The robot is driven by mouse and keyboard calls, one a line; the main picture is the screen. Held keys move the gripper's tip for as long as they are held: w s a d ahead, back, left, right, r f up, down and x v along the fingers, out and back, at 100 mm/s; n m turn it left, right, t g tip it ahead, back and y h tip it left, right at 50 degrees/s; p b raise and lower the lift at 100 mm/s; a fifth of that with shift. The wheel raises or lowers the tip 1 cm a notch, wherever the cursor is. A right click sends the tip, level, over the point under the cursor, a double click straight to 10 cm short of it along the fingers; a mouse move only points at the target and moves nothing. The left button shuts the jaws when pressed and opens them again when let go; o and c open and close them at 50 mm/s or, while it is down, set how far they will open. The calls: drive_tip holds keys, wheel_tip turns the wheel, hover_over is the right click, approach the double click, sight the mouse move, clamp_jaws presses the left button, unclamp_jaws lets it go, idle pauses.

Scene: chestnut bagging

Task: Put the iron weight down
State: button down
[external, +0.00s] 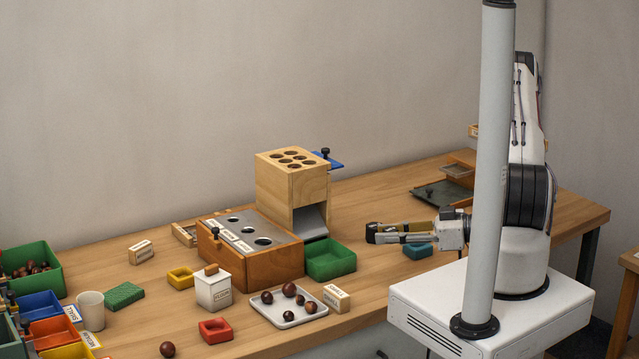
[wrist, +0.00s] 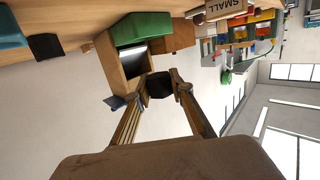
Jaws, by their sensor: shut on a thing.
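My gripper (external: 371,233) reaches out level over the right half of the bench, well above its top. In the wrist view my gripper (wrist: 160,83) has its two long fingers closed on a small dark block, the iron weight (wrist: 159,87). The weight is held at the fingertips, apart from the bench. In the external view the weight cannot be told clearly from the dark fingertips.
A green tray (external: 331,260) and a wooden block with holes (external: 292,178) stand left of my gripper. A teal block (external: 418,251) lies beneath it. A white tray with chestnuts (external: 273,311) is at the front. Bench between the green tray and teal block looks clear.

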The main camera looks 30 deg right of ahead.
idle(0.4)
hover_over(390, 280)
drive_tip(key=shift+w+a+f, duration=0.1)
drive_tip(key=shift+a+f, duration=0.05)
drive_tip(key=shift+f, duration=1.3)
drive_tip(key=shift+w+a+f, duration=0.1)
drive_tip(key=shift+f, duration=1.35)
drive_tip(key=shift+f, duration=0.1)
drive_tip(key=shift+f, duration=1.8)
drive_tip(key=shift+f, duration=0.1)
drive_tip(key=c, duration=1.8)
unclamp_jaws()
drive_tip(key=shift+o, duration=0.2)
drive_tip(key=shift+s+d, duration=0.2)
drive_tip(key=shift+v, duration=3.7)
